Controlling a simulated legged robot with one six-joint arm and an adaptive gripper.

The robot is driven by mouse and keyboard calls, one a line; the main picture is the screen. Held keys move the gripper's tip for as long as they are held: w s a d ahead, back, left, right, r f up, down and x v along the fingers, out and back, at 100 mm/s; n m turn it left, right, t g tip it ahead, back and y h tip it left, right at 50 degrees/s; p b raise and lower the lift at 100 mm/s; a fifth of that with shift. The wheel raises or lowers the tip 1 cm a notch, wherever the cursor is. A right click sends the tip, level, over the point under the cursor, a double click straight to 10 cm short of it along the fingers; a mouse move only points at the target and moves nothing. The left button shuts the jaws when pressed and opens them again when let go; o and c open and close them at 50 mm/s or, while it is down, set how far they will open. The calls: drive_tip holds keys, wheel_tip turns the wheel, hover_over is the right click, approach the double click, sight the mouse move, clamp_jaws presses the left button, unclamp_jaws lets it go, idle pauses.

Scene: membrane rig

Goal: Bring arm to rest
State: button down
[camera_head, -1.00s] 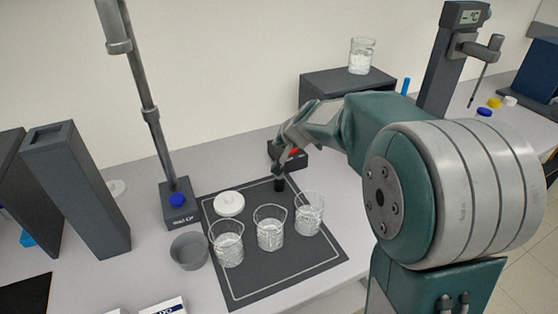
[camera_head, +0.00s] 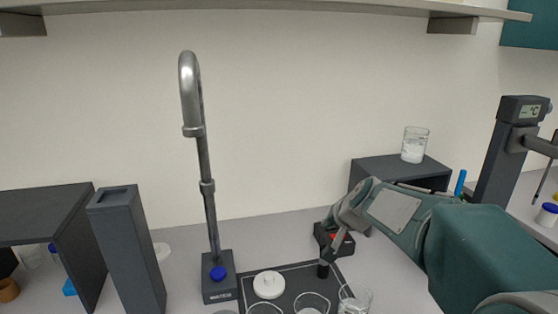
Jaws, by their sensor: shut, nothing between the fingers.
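My arm reaches in from the lower right of the head view. My gripper (camera_head: 326,262) points down over the back right part of the dark mat (camera_head: 297,270). Its fingers are shut with nothing between them, close to a small black item below the tips. I cannot tell whether they touch it. A glass beaker (camera_head: 355,301) stands just in front of the gripper, partly cut off by the lower edge. More beakers (camera_head: 312,303) and a white round lid (camera_head: 269,285) are on the mat.
A small black and red device (camera_head: 341,243) sits right behind the gripper. A grey box (camera_head: 374,168) carries a beaker (camera_head: 415,145). A tall tap (camera_head: 206,170) and dark holder (camera_head: 127,250) stand left. A thermometer stand (camera_head: 497,150) is right. A shelf (camera_head: 250,5) spans above.

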drive_tip(key=s+f+n+g+h, duration=0.1)
drive_tip(key=s+n, duration=0.1)
drive_tip(key=s, duration=1.2)
drive_tip(key=s+d+n+g+h, duration=0.1)
drive_tip(key=s+n, duration=0.1)
drive_tip(key=s, duration=1.3)
drive_tip(key=shift+s+f+n+g+h, duration=0.3)
drive_tip(key=shift+f+g+h, duration=0.1)
